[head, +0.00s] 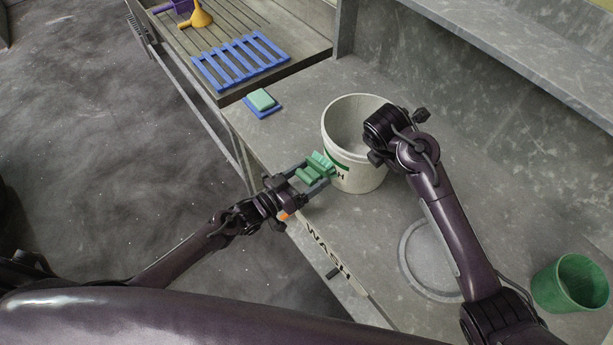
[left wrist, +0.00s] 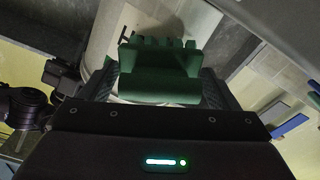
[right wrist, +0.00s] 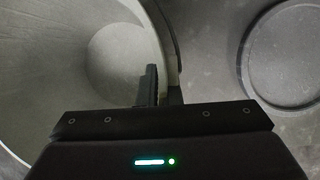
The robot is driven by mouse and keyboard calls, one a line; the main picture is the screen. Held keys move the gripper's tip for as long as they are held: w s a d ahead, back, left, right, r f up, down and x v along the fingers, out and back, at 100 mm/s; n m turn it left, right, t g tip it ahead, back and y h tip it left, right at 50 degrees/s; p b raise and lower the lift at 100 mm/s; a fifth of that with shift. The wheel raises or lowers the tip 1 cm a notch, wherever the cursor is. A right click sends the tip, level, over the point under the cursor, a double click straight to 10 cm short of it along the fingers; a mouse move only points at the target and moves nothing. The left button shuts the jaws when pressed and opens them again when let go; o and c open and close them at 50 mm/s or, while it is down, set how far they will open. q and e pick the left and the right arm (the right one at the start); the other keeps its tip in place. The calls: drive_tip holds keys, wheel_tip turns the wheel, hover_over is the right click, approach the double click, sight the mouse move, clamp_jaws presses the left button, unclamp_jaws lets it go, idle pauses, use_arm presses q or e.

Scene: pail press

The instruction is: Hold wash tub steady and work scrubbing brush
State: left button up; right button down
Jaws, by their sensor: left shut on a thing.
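The white wash tub (head: 350,180) stands upright on the grey bench, with a green band and dark letters on its side. My left gripper (head: 318,172) is shut on the green scrubbing brush (head: 311,176). The brush also fills the middle of the left wrist view (left wrist: 160,80), bristles toward the tub's outer wall. I cannot tell whether they touch it. My right gripper (right wrist: 165,88) is at the tub's right rim, one finger inside and one outside, close against the wall. In the head view my right wrist hides its fingers.
A green bucket (head: 572,284) stands at the right, and a pale ring (head: 408,262) marks the bench. A green block (head: 261,99) lies on a blue pad (head: 257,110) behind the tub.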

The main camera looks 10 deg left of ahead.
use_arm(q)
drive_tip(key=shift+w+d, duration=0.2)
drive_tip(key=shift+s+d+r, duration=0.1)
drive_tip(key=shift+s+d, duration=1.15)
drive_tip(key=shift+d, duration=0.1)
drive_tip(key=shift+w+a, duration=1.2)
drive_tip(key=shift+a, duration=0.1)
use_arm(e)
drive_tip(key=shift+a, duration=0.1)
use_arm(q)
drive_tip(key=shift+a, duration=0.15)
drive_tip(key=shift+s+d, duration=1.2)
drive_tip(key=shift+d, duration=0.25)
drive_tip(key=shift+w+a, duration=1.2)
drive_tip(key=shift+a, duration=0.25)
drive_tip(key=shift+s, duration=0.1)
